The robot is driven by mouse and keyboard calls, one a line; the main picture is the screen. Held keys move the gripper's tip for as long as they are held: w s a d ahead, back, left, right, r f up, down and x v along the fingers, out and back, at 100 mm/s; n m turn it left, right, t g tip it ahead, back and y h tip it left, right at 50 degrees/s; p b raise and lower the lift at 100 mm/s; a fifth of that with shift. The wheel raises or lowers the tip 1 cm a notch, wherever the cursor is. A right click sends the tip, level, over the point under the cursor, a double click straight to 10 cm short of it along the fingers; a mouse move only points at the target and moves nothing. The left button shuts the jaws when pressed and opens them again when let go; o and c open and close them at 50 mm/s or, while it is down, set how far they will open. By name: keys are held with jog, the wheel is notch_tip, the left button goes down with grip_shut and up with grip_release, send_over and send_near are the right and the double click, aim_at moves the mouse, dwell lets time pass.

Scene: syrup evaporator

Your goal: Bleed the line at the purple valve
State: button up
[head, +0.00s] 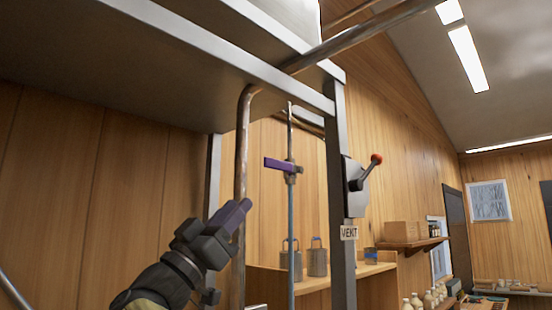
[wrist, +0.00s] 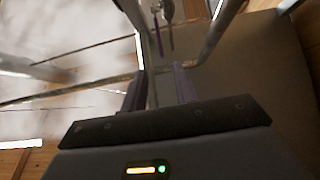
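The purple valve (head: 279,164) is a flat purple lever on a small brass-coloured body, on a thin vertical pipe (head: 291,235) below the evaporator. The lever lies roughly level and points left from the pipe. In the wrist view, a narrow purple piece (wrist: 158,44) beyond the fingers appears to be this lever. My gripper (head: 240,210), with purple fingers, is below and left of the valve in the head view, apart from it. In the wrist view my gripper (wrist: 160,86) shows its two fingers apart with nothing between them.
A copper-coloured pipe (head: 242,150) runs down close by my gripper. Metal jugs (head: 317,259) stand on a wooden shelf behind. The metal pan (head: 150,70) hangs overhead.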

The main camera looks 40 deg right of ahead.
aim_at(277, 160)
jog(key=shift+t, duration=0.3)
jog(key=p+x, duration=0.9)
jog(key=x, duration=0.6)
jog(key=shift+d+r, duration=0.15)
jog(key=shift+d, duration=0.05)
grip_shut()
